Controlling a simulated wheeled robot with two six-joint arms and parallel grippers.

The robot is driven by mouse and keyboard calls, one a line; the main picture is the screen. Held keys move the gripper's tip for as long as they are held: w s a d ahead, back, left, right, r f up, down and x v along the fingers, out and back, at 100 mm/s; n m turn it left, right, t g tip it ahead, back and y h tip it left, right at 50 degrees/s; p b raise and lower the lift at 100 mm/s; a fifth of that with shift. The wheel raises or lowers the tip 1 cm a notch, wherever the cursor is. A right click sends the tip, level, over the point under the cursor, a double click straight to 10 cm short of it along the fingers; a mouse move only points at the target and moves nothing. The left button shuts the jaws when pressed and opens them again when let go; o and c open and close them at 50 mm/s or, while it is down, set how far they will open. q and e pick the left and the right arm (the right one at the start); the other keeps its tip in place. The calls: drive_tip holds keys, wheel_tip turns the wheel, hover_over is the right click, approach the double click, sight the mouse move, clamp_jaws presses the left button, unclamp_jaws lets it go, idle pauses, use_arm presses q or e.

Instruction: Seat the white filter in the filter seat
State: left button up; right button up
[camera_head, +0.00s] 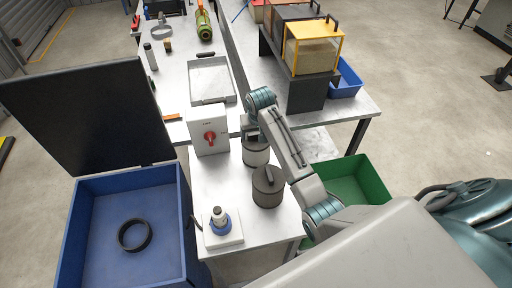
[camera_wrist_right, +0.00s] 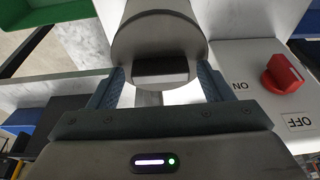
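The gripper's fingers are open on either side of the block, with gaps. In the head view my right gripper (camera_head: 251,134) is over the cylinder and hides part of its top. A white square base with a blue ring (camera_head: 221,224) and upright fitting, possibly the filter seat, is at the bench's near end. My left gripper is not in view.
A dark lidded canister (camera_head: 268,187) stands close in front of the cylinder. The switch box (camera_head: 208,130) with a red knob is on its left. A blue bin (camera_head: 95,260) holding a black ring is left of the bench; a green bin (camera_head: 372,184) is right.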

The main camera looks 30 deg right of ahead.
drive_tip(key=c, duration=1.1)
drive_tip(key=shift+c, duration=1.3)
drive_tip(key=shift+r, duration=0.15)
